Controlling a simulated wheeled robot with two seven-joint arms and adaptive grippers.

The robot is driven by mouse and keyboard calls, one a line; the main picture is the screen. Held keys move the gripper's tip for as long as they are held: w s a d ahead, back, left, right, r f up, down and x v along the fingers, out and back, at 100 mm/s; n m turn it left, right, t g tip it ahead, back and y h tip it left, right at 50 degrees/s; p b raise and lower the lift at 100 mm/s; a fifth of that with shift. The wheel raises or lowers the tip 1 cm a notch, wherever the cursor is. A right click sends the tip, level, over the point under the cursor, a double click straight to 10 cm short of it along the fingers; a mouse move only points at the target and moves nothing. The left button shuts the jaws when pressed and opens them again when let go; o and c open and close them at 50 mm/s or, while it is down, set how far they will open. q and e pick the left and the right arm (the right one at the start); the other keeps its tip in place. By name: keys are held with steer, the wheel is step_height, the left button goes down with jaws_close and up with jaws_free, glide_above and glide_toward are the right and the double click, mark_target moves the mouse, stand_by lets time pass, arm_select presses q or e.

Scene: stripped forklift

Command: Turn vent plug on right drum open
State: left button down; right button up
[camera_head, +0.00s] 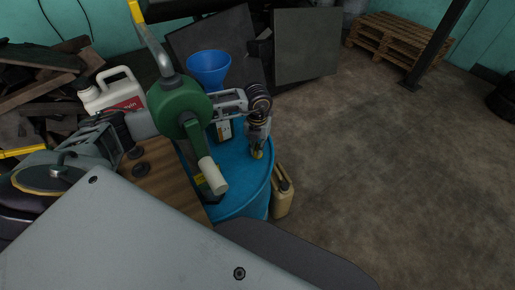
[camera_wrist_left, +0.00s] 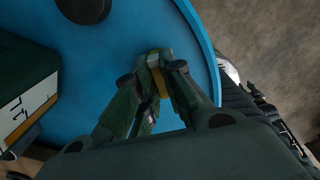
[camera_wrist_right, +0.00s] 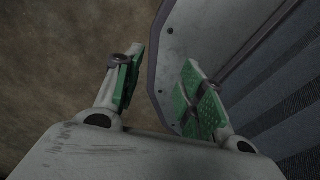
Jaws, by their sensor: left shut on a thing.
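The right drum (camera_head: 240,195) is blue with a rounded rim. The vent plug (camera_head: 257,155) shows as a small yellow piece on the drum's top near its right edge. My left gripper (camera_head: 257,146) reaches down to it from above. In the left wrist view, the left gripper (camera_wrist_left: 160,68) has its fingers closed around the yellow plug (camera_wrist_left: 163,84) close to the drum's rim; the fingers hide most of it. My right gripper (camera_wrist_right: 161,66) is open and empty, away from the drum; it does not show in the head view.
A green hand-crank pump (camera_head: 180,107) stands in front of the drum top. A blue funnel (camera_head: 208,68), white jug (camera_head: 115,95) and labelled box (camera_wrist_left: 25,95) are close by. A tan canister (camera_head: 282,192) stands beside the drum. The floor to the right (camera_head: 385,150) is clear.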

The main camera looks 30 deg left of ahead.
arm_select(q)
steer(key=n+b, duration=0.1)
steer(key=n, duration=0.2)
steer(key=shift+w, duration=0.1)
steer(key=shift+n, duration=0.9)
steer(key=n+b, duration=0.1)
steer(key=n, duration=0.2)
steer(key=shift+r+n, duration=0.1)
steer(key=shift+n, duration=1)
arm_select(e)
steer(key=shift+w+d+f, duration=0.15)
steer(key=shift+d+f, duration=0.3)
steer(key=shift+f, duration=0.15)
steer(key=shift+w+d+f, duration=0.1)
steer(key=shift+d+f, duration=0.3)
steer(key=shift+f, duration=0.2)
arm_select(q)
steer(key=c, duration=1.5)
jaws_free()
steer(key=shift+r, duration=0.1)
arm_select(e)
steer(key=shift+a, duration=0.1)
arm_select(q)
steer(key=shift+r, duration=5.85)
